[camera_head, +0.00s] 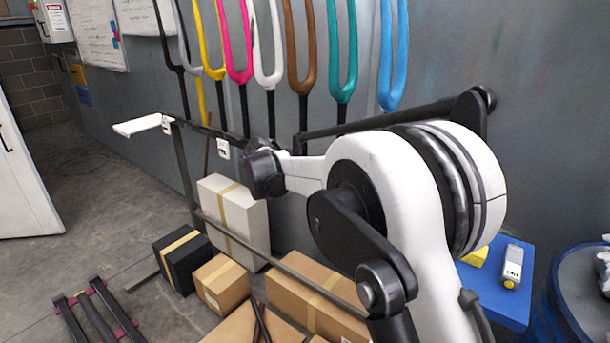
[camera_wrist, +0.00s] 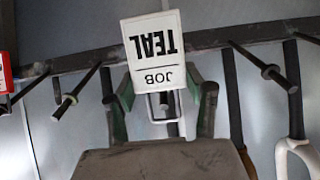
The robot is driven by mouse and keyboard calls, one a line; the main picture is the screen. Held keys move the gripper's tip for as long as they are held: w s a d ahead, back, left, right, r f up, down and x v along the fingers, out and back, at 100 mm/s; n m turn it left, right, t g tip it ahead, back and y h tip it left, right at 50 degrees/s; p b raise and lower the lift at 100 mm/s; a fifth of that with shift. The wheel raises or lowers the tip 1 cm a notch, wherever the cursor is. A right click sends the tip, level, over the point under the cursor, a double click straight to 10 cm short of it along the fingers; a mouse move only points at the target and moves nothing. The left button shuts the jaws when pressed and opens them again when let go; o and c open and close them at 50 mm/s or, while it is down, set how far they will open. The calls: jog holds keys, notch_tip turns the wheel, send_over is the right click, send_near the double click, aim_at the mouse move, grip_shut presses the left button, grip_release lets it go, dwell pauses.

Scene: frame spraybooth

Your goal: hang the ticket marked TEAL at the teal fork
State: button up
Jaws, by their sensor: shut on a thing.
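The ticket marked TEAL (camera_wrist: 153,52) is a white card with black letters, upside down in the wrist view. A pale wire loop (camera_wrist: 163,107) shows at its edge, between the gripper's fingers. My gripper (camera_wrist: 163,100) is shut on the ticket; the exact grip is partly hidden by the card. In the head view, my gripper (camera_head: 262,165) is dark and close to the rail, left of the teal fork. The teal fork (camera_head: 342,55) hangs on the wall between the brown and light blue forks. My arm hides the area beneath it.
A dark rail (camera_wrist: 215,38) carries pegs (camera_wrist: 72,97) on both sides of the ticket. A small white card (camera_head: 223,149) shows left of my gripper; I cannot tell which it is. A red-and-white card (camera_wrist: 5,75) is at the wrist view's left edge. Boxes (camera_head: 240,215) stand below.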

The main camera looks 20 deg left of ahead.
jog(key=shift+b+x, duration=0.8)
jog(key=shift+x, duration=1.55)
jog(key=shift+s+f, duration=0.1)
jog(key=shift+f, duration=0.05)
jog(key=o, duration=1.1)
jog(key=v, duration=1.2)
